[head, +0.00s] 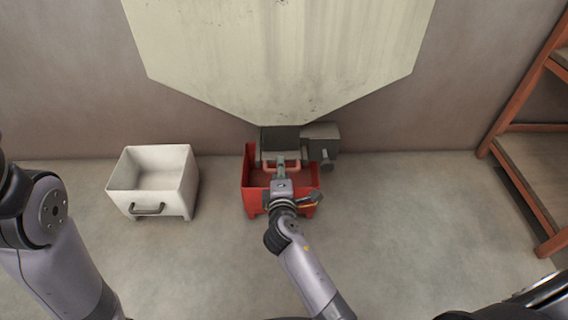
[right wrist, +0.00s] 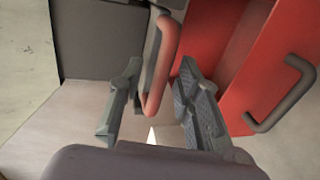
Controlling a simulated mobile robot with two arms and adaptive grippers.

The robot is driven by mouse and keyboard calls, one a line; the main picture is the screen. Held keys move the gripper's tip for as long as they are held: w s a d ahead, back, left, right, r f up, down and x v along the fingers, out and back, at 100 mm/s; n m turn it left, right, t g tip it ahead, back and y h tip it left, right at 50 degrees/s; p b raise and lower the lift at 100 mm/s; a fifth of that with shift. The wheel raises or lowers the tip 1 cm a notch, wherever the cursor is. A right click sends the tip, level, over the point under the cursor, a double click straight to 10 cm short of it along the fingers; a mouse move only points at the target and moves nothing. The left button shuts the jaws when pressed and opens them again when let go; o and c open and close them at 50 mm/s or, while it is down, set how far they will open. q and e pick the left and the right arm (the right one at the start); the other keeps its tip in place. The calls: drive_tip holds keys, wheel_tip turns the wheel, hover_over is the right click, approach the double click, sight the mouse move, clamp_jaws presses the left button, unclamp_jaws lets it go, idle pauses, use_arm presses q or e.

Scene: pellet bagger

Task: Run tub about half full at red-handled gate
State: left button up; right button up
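A red tub (head: 252,205) stands on the floor under the hopper's outlet. Its dark side handle (right wrist: 287,95) shows in the right wrist view. The inside that I can see looks bare red; part is hidden by my arm and the gate. The gate's red handle (head: 268,168) hangs over the tub; it also shows in the right wrist view (right wrist: 158,80). My right gripper (head: 280,172) is at this handle. In the right wrist view its fingers (right wrist: 158,105) are apart, with the handle between them and no clear grip. My left gripper is out of view; only its arm shows.
The pale hopper (head: 280,55) fills the top middle, with a grey box (head: 322,138) beside its outlet. A white tub (head: 180,192), seemingly empty, stands left on the floor. A rust-coloured rack (head: 515,105) is at the right. Floor between the red tub and rack is clear.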

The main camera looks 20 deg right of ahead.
clamp_jaws()
idle(0.4)
idle(0.5)
